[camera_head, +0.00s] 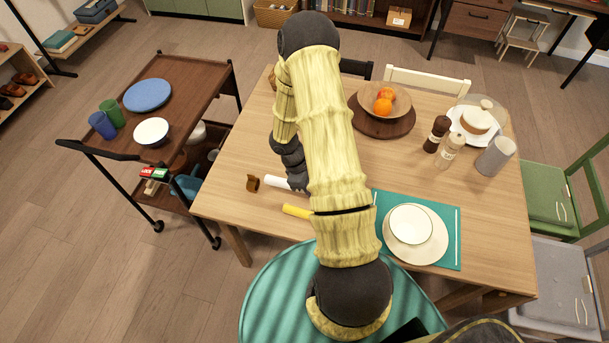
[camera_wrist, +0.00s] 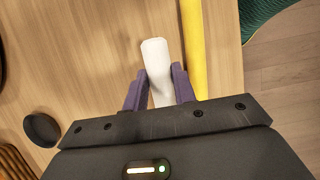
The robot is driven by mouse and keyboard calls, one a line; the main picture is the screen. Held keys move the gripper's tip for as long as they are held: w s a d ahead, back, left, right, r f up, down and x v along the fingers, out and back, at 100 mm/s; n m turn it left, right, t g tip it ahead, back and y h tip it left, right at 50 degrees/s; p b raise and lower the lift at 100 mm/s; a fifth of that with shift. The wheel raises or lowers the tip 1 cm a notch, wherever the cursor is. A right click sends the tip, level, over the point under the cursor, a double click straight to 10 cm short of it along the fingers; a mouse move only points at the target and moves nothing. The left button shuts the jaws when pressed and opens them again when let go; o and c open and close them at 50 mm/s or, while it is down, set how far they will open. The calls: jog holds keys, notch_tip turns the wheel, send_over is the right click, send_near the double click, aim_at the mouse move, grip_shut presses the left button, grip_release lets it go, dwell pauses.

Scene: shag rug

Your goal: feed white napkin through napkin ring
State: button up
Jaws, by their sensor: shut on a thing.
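The rolled white napkin (camera_head: 279,182) lies along the table near its front left part. My gripper (camera_wrist: 158,80) is shut on it, with a purple finger on each side of the white roll (camera_wrist: 156,55) in the wrist view. One end of the roll sticks out past the fingertips. The brown napkin ring (camera_head: 253,183) stands on the table just left of the napkin's left end, apart from it. I cannot make out the ring in the wrist view. My arm hides part of the napkin and most of the gripper in the head view.
A rolled yellow napkin (camera_head: 297,211) lies beside the white one, on the robot's side; it also shows in the wrist view (camera_wrist: 193,45). A small dark round thing (camera_wrist: 42,130) is at lower left there. A teal placemat (camera_head: 447,252) with dishes lies to the right. A green chair (camera_head: 275,290) is in front.

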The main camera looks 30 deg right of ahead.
aim_at(275, 181)
jog(key=shift+w+d+r, duration=0.1)
jog(key=shift+d, duration=0.15)
jog(key=shift+s+a, duration=0.2)
jog(key=shift+s, duration=0.15)
jog(key=shift+w+a+f+b, duration=0.15)
jog(key=shift+w+f+b, duration=0.1)
jog(key=shift+f+b, duration=0.5)
jog(key=shift+w+a+f+b, duration=0.2)
jog(key=shift+f+b, duration=0.3)
jog(key=shift+f, duration=0.5)
jog(key=shift+w+a+f+b, duration=0.15)
jog(key=shift+w+f+b, duration=0.1)
jog(key=shift+f+b, duration=0.5)
jog(key=shift+w+a+p, duration=0.45)
jog(key=shift+p, duration=0.05)
jog(key=shift+w+a, duration=2.75)
jog(key=shift+w, duration=0.2)
jog(key=shift+w+a, duration=0.5)
jog(key=shift+a, duration=0.35)
jog(key=shift+d, duration=0.1)
